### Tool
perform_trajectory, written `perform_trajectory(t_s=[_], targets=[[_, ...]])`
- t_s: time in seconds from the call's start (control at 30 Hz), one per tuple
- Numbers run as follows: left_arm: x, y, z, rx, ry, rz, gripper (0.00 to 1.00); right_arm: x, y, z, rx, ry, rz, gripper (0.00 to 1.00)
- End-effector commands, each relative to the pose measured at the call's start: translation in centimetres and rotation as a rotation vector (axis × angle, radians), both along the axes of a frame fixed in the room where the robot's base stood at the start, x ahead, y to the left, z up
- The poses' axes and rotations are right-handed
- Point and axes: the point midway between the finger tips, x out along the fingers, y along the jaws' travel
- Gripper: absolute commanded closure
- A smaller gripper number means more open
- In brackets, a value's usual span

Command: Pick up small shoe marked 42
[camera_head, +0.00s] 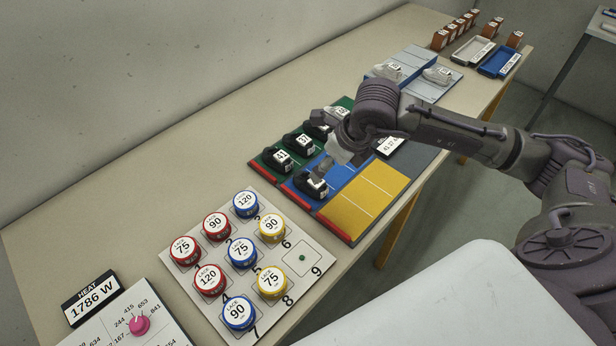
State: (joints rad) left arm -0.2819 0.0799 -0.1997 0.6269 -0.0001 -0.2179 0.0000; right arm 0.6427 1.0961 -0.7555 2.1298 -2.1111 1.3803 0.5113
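Several small black shoes with white number labels stand on the sorting mat on the table. One marked 41 (278,159) and one marked 37 (299,142) stand on the green strip. More are partly hidden behind my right arm. Another black shoe (309,186) stands on the blue strip (354,186); its number is too small to read. My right gripper (326,166) is over the blue strip, close to this shoe's far side. Its fingers are small and partly hidden, so grip and contact are unclear. I cannot make out a label 42. My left gripper is out of view.
A yellow panel (366,204) lies bare at the mat's front. Red, blue and yellow tins stand on a white numbered board (312,245) in the foreground. Pale shoes (440,75) stand on grey-blue mats farther back, with white (474,51) and blue trays (499,62) beyond.

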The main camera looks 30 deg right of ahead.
Motion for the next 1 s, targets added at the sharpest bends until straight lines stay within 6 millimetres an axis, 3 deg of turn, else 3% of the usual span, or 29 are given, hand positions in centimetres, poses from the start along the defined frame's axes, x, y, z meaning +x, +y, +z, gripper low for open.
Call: perform_trajectory(t_s=[0.1, 0.23, 0.37, 0.6, 0.8, 1.0], targets=[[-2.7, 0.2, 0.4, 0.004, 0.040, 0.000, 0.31, 0.9, 0.4, -2.2, 0.004, 0.003, 0.000, 0.26], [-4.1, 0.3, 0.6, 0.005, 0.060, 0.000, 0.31, 1.7, 0.7, -4.0, 0.003, 0.001, 0.000, 0.26], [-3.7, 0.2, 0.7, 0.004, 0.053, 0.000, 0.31, 2.0, 0.8, -4.9, 0.003, 0.000, 0.001, 0.26], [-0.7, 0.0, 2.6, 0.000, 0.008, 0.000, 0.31, 3.5, 1.4, -7.0, 0.004, 0.003, 0.001, 0.26], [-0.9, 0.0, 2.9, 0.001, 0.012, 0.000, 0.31, 4.4, 1.7, -9.3, 0.004, 0.000, 0.002, 0.26], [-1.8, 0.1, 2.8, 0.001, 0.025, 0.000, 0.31, 4.5, 1.6, -9.6, 0.003, -0.001, 0.002, 0.26]])
